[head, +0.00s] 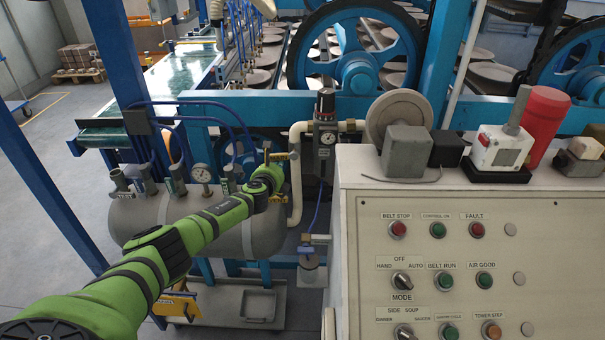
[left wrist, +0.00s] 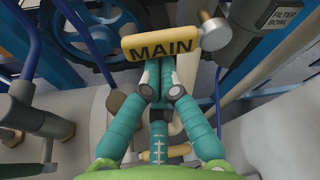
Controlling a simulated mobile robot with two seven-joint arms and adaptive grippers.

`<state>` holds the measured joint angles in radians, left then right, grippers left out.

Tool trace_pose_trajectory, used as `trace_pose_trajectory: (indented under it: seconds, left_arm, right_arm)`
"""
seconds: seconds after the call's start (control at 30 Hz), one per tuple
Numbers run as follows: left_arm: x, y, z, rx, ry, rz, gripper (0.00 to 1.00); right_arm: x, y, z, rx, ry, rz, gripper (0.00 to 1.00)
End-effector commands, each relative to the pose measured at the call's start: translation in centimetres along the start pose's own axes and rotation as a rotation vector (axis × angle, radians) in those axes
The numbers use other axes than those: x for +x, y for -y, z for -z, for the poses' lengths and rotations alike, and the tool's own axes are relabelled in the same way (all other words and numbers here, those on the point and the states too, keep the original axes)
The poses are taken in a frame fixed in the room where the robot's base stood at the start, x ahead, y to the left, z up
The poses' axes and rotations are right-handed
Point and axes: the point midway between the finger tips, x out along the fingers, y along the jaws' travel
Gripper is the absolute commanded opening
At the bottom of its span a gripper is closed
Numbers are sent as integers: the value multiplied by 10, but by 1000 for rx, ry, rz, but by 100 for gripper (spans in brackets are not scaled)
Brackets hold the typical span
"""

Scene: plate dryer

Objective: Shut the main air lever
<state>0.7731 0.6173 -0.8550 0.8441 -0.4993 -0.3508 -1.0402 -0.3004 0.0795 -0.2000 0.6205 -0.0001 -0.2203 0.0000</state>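The main air lever (left wrist: 158,42), a yellow handle marked MAIN in black, lies across the top middle of the left wrist view. A round metal knob is at its right end. My left gripper (left wrist: 160,78) has its two teal fingers drawn together, tips just below the lever's lower edge. The fingertips look shut with nothing clearly between them; whether they touch the lever I cannot tell. In the head view the green left arm reaches over the grey air tank (head: 262,232), its gripper (head: 279,172) beside the upright white pipe. My right gripper is out of view.
A filter regulator with gauge (head: 325,138) stands right of the gripper. Blue hoses (head: 205,107) and a small gauge (head: 201,173) are close to the arm.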

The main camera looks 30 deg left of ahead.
Motion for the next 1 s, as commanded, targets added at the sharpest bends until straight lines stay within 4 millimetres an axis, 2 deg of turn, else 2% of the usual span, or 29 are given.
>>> trace_pose_trajectory:
  seconds: [0.27, 0.43, 0.67, 1.0]
  left_arm:
    - [-2, 0, 0, 0, 1, 1, 0]
    - [-14, -1, -1, 0, 4, 1, 0]
    - [-41, -1, 0, 1, -1, 2, 0]
    - [-92, 0, 0, 2, -2, 1, 0]
  right_arm:
    - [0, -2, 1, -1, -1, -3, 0]
    - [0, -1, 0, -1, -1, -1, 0]
    - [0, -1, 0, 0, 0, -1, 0]
    - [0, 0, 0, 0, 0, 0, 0]
